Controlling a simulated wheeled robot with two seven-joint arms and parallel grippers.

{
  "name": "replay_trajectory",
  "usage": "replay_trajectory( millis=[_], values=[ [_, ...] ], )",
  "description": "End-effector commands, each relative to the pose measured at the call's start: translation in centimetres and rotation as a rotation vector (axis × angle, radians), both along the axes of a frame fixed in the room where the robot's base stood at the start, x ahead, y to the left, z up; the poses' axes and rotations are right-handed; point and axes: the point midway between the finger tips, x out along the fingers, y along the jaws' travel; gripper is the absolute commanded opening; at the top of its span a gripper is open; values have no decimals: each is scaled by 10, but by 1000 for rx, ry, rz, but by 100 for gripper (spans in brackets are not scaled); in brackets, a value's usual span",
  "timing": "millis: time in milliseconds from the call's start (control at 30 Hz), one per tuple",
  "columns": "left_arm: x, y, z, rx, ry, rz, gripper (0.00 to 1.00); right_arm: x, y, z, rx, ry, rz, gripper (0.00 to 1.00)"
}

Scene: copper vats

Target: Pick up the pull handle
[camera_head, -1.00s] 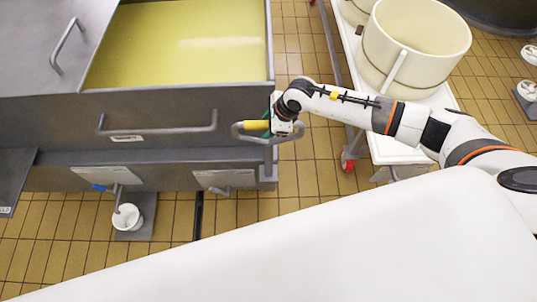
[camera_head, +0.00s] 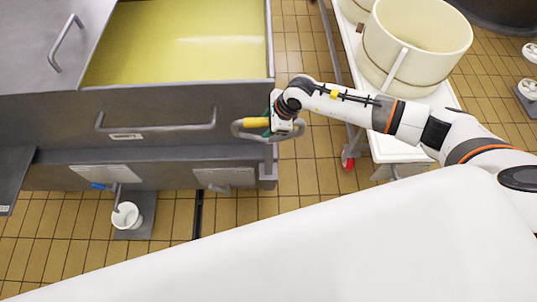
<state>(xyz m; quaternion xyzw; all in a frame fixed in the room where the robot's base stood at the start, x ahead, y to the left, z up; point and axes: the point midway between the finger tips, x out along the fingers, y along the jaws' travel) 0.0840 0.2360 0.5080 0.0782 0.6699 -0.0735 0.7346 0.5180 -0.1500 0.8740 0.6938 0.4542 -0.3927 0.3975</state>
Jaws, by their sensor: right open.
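A yellow grip (camera_head: 256,122) lies at the right front corner of the vat, inside a curved grey loop (camera_head: 238,130). It looks like the pull handle, but the gripper hides its right end. A bit of green shows next to it. My right gripper (camera_head: 279,125) comes in from the right and is at the right end of the yellow grip. It is open. Its fingertips are small and partly hidden, so I cannot tell if they touch the grip. My left gripper is not in view.
The grey vat (camera_head: 60,115) with yellow liquid (camera_head: 175,45) fills the upper left, with a bar handle (camera_head: 156,128) on its front. A white cart (camera_head: 390,150) carrying cream tubs (camera_head: 415,45) stands at the right. Tiled floor (camera_head: 310,175) lies between them.

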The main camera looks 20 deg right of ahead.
Motion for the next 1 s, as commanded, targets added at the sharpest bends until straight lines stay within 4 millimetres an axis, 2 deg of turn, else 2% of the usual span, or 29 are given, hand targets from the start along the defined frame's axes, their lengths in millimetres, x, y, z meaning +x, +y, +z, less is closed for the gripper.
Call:
replay_trajectory(
  millis=[167,467,833,1000],
  values=[
    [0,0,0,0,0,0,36,0,0,0,0,0,0,49],
    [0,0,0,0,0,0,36,0,0,0,0,0,0,0],
    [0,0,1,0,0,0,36,2,1,4,4,-5,0,0],
    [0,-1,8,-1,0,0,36,2,1,9,3,-5,0,0]
  ],
)
